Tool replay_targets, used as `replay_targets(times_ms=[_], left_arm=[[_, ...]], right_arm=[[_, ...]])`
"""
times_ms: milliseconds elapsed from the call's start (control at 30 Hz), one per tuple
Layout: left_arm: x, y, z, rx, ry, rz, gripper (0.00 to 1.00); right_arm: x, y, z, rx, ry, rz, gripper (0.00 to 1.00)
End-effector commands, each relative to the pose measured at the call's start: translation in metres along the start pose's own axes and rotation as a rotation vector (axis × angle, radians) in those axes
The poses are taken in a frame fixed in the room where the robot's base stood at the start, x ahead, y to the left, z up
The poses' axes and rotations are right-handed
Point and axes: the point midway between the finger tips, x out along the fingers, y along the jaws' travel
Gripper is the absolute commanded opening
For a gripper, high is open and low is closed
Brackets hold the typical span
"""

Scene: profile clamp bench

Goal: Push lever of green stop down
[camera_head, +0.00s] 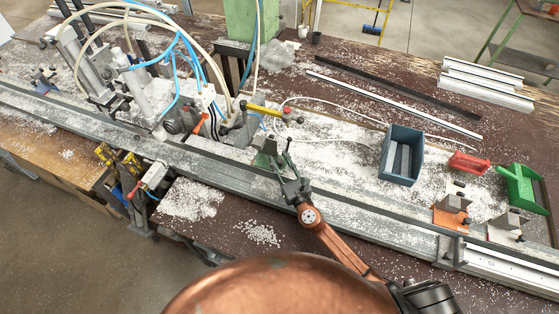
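The green stop (266,155) stands on the long metal profile rail near the middle of the view. A thin dark piece that looks like its lever (288,147) stands up at its right side. My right gripper (287,180) reaches up from the lower right and is right at the near side of the stop. It hides part of the stop's base, and I cannot tell whether it touches the stop or lever. Its fingers are small and dark, so I cannot tell whether they are open or shut. My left gripper is not in view.
The long rail (375,213) crosses the bench, covered in white chips. A blue bin (401,155), red tray (468,163) and green dustpan (521,187) lie to the right. An orange stop (451,213) sits on the right. Clamp machinery with hoses (150,90) crowds the left.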

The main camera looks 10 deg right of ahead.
Motion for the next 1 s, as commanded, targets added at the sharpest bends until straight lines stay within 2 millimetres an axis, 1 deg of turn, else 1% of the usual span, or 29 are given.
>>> replay_targets(times_ms=[300,433,567,800,900,1000], left_arm=[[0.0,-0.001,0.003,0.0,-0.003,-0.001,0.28],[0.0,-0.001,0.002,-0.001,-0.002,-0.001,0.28],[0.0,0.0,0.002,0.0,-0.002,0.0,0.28],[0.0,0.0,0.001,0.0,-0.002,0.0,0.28],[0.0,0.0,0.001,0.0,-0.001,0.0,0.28],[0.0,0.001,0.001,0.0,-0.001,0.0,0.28]], right_arm=[[-0.001,0.0,0.0,0.0,0.0,0.0,0.35],[-0.011,0.0,-0.001,-0.001,0.001,0.0,0.35],[-0.034,-0.001,-0.001,-0.001,0.002,-0.001,0.35],[-0.085,-0.001,-0.001,-0.001,0.002,0.0,0.35],[-0.101,0.0,0.0,-0.002,0.001,0.001,0.35],[-0.112,-0.001,0.0,-0.001,0.001,-0.001,0.35]])
